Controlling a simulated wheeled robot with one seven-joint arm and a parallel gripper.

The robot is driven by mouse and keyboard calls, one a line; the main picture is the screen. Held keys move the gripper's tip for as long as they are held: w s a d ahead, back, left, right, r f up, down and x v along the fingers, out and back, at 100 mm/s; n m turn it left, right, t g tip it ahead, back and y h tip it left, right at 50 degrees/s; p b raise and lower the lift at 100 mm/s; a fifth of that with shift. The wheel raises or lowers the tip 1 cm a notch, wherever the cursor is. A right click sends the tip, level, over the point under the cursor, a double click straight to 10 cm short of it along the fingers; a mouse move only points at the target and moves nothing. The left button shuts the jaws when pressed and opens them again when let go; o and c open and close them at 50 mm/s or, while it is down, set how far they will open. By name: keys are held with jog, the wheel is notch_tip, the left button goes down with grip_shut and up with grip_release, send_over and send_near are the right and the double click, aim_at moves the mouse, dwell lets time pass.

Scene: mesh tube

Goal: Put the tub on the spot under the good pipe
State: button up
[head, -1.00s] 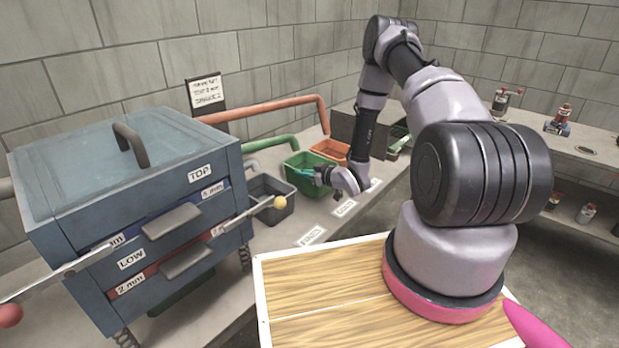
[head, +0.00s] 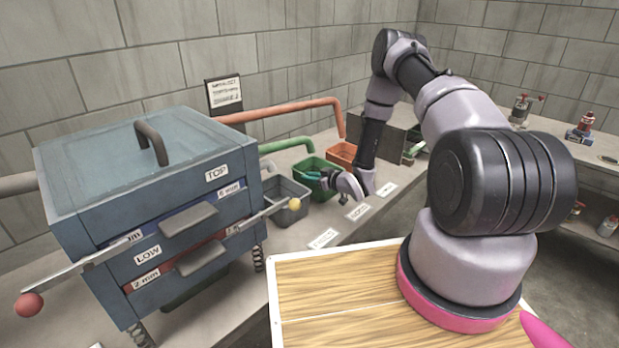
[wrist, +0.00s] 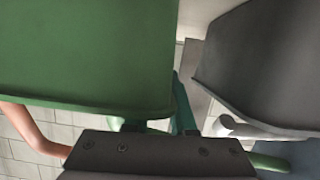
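Three open tubs stand in a row on the bench behind the sieve box: a grey tub (head: 290,208), a green tub (head: 318,190) and an orange tub (head: 341,153). A grey pipe, a green pipe (head: 287,147) and an orange pipe (head: 290,111) end above or near them. My gripper (head: 314,176) is at the green tub, its teal finger over the rim area. In the wrist view the green tub (wrist: 85,50) fills the left and the grey tub (wrist: 265,60) the right; a teal finger shows between them. The other finger is mostly hidden, so the grip is unclear.
A blue sieve box (head: 150,190) with TOP and LOW drawers and rods stands at the left. White labels (head: 323,238) lie along the bench front; their text is hard to read. A wall sign (head: 224,92) hangs behind. A shelf with small items is at the right.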

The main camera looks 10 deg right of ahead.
jog(key=shift+o, duration=0.4)
jog(key=shift+s+d, duration=0.2)
jog(key=v, duration=1)
jog(key=w+d+r+m+g+h, duration=0.1)
jog(key=w+d+r+h, duration=0.15)
jog(key=r, duration=0.55)
jog(key=w+d+r+m+h, duration=0.1)
jog(key=w+d+r+h, duration=0.2)
jog(key=r, duration=0.5)
jog(key=s+d+r+m+g+h, duration=0.1)
jog(key=s+d+r+m, duration=0.15)
jog(key=r, duration=0.55)
jog(key=s+d+r+m+h, duration=0.1)
jog(key=s+r+h, duration=0.15)
jog(key=r, duration=0.65)
jog(key=s+a+r+m+g, duration=0.1)
jog(key=s+r+m, duration=0.3)
jog(key=s+r, duration=0.7)
jog(key=s+a+r+m+g+y, duration=0.1)
jog(key=s+a+r, duration=0.1)
jog(key=s, duration=0.7)
jog(key=s+a+r+m+g+y, duration=0.1)
jog(key=s+a, duration=0.3)
jog(key=s, duration=0.6)
jog(key=shift+r+y, duration=0.4)
jog(key=shift+r, duration=0.1)
